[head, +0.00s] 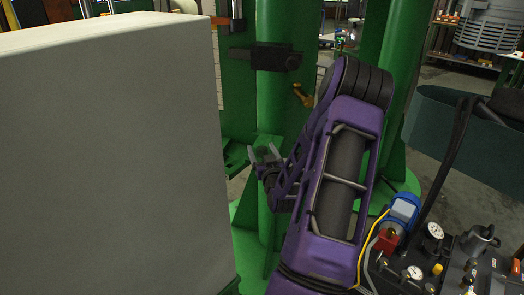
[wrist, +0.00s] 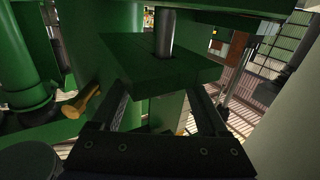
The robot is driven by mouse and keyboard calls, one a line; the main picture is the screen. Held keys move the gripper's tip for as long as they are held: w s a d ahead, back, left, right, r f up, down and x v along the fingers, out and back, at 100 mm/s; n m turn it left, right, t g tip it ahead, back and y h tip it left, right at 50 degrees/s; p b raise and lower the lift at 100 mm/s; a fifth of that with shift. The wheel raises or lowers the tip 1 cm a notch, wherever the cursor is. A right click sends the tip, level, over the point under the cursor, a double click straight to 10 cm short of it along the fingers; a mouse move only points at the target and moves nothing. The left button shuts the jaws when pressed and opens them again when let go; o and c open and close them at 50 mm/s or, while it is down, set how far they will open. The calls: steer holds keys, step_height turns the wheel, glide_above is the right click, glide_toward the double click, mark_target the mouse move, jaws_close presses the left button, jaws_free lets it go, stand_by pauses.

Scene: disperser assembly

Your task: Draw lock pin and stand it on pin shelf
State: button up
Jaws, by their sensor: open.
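A grey upright pin (wrist: 166,33) rises from a dark slot in a green plate (wrist: 135,72) in the wrist view. It looks like the lock pin on its shelf or in its bracket; I cannot tell which. Its top runs out of the picture. My gripper (wrist: 159,95) is open, with its dark fingers apart and pointing at the front edge of the plate. The fingers hold nothing. In the head view my gripper (head: 264,156) is small, in front of the green column (head: 270,110), near a green ledge (head: 238,158). The pin cannot be made out there.
A large pale block (head: 110,160) fills the left of the head view. A dark clamp (head: 272,57) and a brass handle (head: 302,96) sit on the green column. The brass handle (wrist: 82,103) also shows left of my fingers. Gauges and valves (head: 432,232) stand lower right.

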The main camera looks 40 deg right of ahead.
steer(key=shift+f, duration=0.1)
steer(key=p+v, duration=0.6)
steer(key=v, duration=1.1)
steer(key=shift+p, duration=0.4)
steer(key=shift+s, duration=0.15)
